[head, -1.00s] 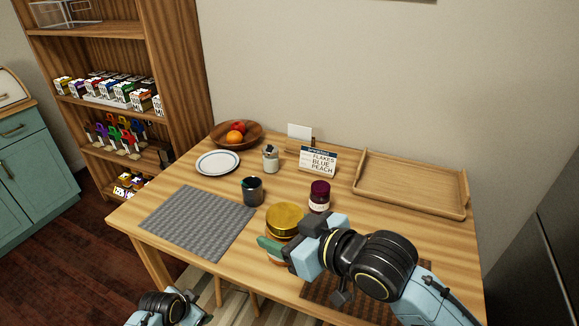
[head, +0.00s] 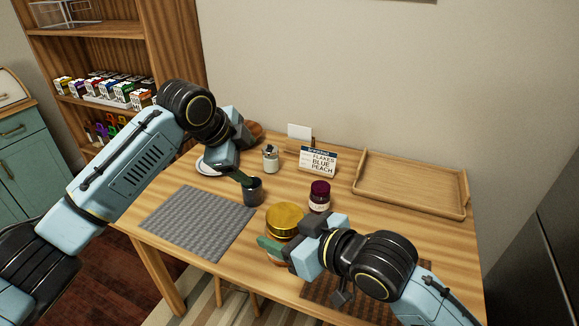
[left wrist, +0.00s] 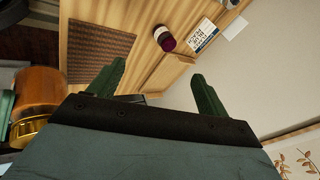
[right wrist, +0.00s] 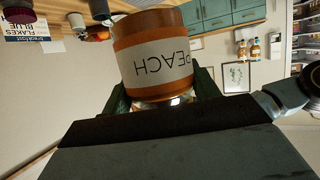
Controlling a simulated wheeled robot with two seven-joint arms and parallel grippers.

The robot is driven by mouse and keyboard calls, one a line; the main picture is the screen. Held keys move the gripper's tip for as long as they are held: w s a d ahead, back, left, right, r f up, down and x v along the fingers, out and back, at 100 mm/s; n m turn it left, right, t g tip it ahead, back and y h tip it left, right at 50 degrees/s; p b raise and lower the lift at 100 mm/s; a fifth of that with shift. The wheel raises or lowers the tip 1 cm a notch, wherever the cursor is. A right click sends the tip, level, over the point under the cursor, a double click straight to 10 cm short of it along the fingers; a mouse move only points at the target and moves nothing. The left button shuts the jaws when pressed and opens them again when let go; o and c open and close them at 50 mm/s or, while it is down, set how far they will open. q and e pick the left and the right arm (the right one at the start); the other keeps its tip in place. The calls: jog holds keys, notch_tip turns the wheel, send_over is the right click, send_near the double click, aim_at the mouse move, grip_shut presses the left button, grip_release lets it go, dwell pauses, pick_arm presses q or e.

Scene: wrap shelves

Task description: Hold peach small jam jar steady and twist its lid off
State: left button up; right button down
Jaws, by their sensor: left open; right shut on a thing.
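The peach jam jar has orange contents, a white label and a gold lid (head: 285,217). In the right wrist view the jar (right wrist: 155,62) fills the upper middle, its PEACH label upside down. My right gripper (head: 284,246) is shut on the jar, and the lid is on top of it. In the left wrist view the jar (left wrist: 37,92) and its gold lid show at the left edge. My left gripper (head: 241,178) is open and empty, beyond and left of the jar, near the dark cup. Whether the jar touches the table is hidden.
A dark cup (head: 253,191) and a purple-lidded jar (head: 319,195) stand close to the peach jar. A small sign (head: 318,161), a wooden tray (head: 405,200) and a small pale jar (head: 270,158) are behind. The grey mat (head: 197,222) is bare.

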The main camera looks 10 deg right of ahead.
pick_arm(q)
jog(key=s+d+r+m+g+y, duration=0.25)
jog(key=s+d+r+m, duration=0.35)
jog(key=s, duration=0.3)
notch_tip(320, 180, up, 2)
jog(key=m+g+y, duration=0.2)
send_over(290, 214)
jog(key=shift+w, duration=0.4)
jog(key=shift+s, duration=0.3)
jog(key=shift+s+f+g+y, duration=0.1)
jog(key=shift+f+g+y, duration=0.05)
jog(key=shift+g+y, duration=0.1)
notch_tip(290, 214, down, 8)
jog(key=shift+r, duration=0.2)
jog(key=shift+c, duration=0.2)
